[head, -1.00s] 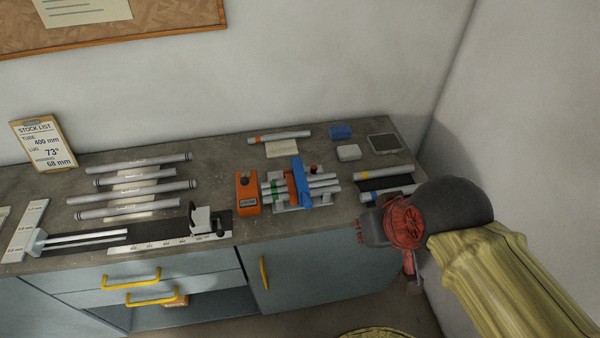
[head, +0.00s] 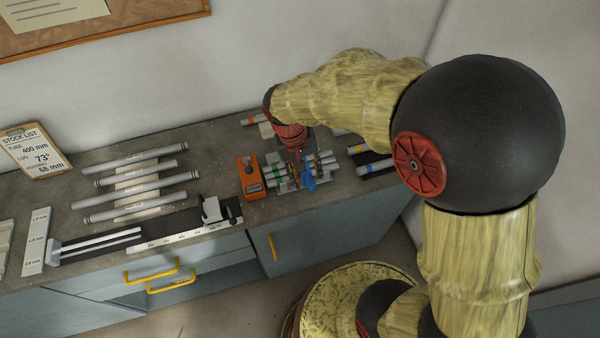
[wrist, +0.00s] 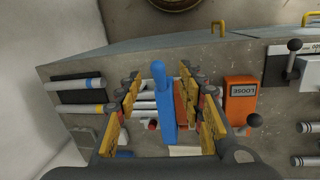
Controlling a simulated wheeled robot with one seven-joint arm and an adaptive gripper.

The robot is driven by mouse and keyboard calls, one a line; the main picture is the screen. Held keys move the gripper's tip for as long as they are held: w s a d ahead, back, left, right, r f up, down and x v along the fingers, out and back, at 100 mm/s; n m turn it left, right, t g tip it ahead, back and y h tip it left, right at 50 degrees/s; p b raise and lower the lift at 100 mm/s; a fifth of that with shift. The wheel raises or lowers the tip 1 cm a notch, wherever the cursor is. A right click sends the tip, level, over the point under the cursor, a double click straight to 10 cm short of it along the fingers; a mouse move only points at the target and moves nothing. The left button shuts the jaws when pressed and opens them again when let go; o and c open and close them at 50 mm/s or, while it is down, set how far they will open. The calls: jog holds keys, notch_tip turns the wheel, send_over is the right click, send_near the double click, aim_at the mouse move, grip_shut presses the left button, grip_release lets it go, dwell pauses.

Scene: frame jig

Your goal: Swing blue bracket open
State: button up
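The blue bracket (wrist: 165,105) is a long bar lying across the frame jig (head: 290,183) and its grey tubes. In the head view only its near end (head: 309,183) shows; my gripper hides the rest. My gripper (wrist: 167,85) is open above the jig, with one finger on each side of the blue bracket and a visible gap on both sides. In the head view my gripper (head: 298,156) points down over the jig. An orange-red strip (wrist: 181,103) lies beside the bracket.
An orange box (wrist: 241,98) labelled LOOSE stands close beside the jig. Tubes with blue and yellow bands (wrist: 80,84) lie on a dark mat on the other side. Several grey tubes (head: 140,180) and a measuring fixture (head: 215,212) lie farther left on the bench.

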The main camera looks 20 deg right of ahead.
aim_at(312, 185)
jog(key=shift+m, duration=0.5)
jog(key=shift+d+f+b, duration=0.1)
jog(key=shift+d+f, duration=0.2)
jog(key=shift+f, duration=0.85)
jog(key=shift+d+f+b, duration=0.1)
jog(key=shift+d+f, duration=0.2)
jog(key=shift+f, duration=0.8)
jog(key=shift+d+f+b, duration=0.1)
jog(key=shift+d+f, duration=0.2)
jog(key=shift+f, duration=0.85)
jog(key=shift+c, duration=0.3)
grip_shut()
